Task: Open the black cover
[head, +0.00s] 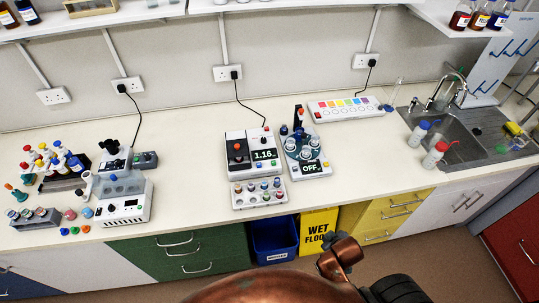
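I cannot tell for sure which part is the black cover. A black panel with a red knob (238,156) lies flat on the white device reading 1.16, in the middle of the bench. A dark upright piece (298,117) stands at the back of the white device reading OFF (310,168), which carries several round vessels on a teal plate. At the left, a white instrument (124,208) has a blue-grey block on top and black knobs behind it. Neither of my grippers shows; copper and black parts of mine fill the bottom edge.
A rack of small capped tubes (259,193) stands at the bench's front edge. Coloured bottles and racks crowd the left end. A colour-marked white strip (345,107) lies at the back. A sink (455,135) is at the right. Bare bench (365,160) lies between.

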